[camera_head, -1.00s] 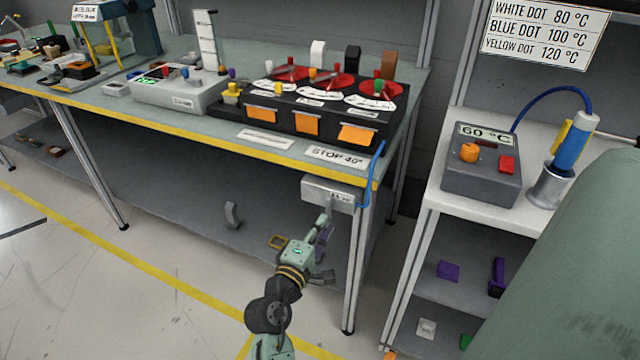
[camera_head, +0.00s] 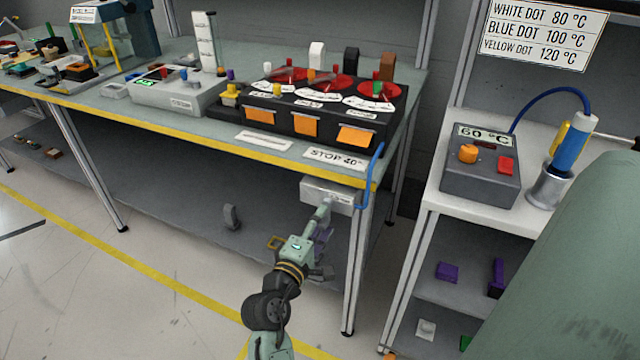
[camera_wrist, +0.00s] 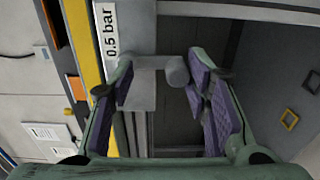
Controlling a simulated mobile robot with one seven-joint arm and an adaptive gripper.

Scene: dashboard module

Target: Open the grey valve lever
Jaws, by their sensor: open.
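The grey valve box (camera_head: 325,193) hangs under the right front edge of the workbench. In the wrist view, its face (camera_wrist: 140,35) carries a label reading 0.5 bar. The grey valve lever (camera_wrist: 176,70) sticks out from the box and its rounded end shows between my fingertips. My gripper (camera_wrist: 160,84) is open, with purple pads on both sides of the lever end; I see a gap between the lever and the pads. In the head view, my gripper (camera_head: 322,222) is just below the box and largely hides the lever.
A blue hose (camera_head: 370,180) hangs right of the box, close to the bench's front leg (camera_head: 355,265). The bench edge with its yellow stripe (camera_head: 200,132) is above my gripper. A lower shelf (camera_head: 180,190) lies behind. Floor in front is clear.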

